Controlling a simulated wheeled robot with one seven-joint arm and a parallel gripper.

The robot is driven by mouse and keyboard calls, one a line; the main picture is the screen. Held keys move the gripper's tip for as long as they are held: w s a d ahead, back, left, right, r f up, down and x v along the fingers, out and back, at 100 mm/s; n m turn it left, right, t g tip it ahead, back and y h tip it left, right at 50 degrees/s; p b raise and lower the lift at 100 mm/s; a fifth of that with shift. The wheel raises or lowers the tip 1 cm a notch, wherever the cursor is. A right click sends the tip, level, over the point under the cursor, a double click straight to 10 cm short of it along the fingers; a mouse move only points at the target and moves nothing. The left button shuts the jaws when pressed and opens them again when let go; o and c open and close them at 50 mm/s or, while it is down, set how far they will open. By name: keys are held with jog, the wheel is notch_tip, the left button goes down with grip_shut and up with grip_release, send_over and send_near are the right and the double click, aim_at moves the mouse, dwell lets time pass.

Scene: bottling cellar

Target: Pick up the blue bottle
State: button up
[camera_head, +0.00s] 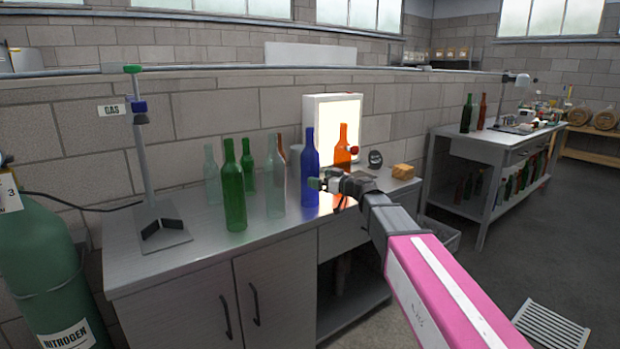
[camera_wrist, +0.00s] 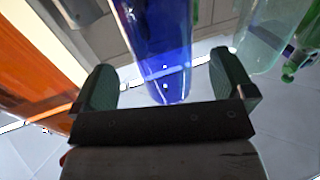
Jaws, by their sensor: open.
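The blue bottle (camera_head: 309,168) stands upright on the metal bench, in front of a bright light panel. My gripper (camera_head: 318,183) is at its right side in the head view, at the height of its body. In the wrist view the blue bottle (camera_wrist: 160,50) lies between the two spread fingers of my gripper (camera_wrist: 165,82), with gaps visible on both sides. The fingers are open and do not appear to touch it. The bottle's top is cut off in the wrist view.
Close by are a clear bottle (camera_head: 275,180), green bottles (camera_head: 234,188) and an orange bottle (camera_head: 342,148). The lit panel (camera_head: 352,108) stands behind. A gas stand (camera_head: 147,160) is at left.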

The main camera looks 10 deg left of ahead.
jog(key=x, duration=0.5)
jog(key=shift+a+r, duration=0.1)
jog(key=shift+r, duration=0.2)
jog(key=c, duration=1.2)
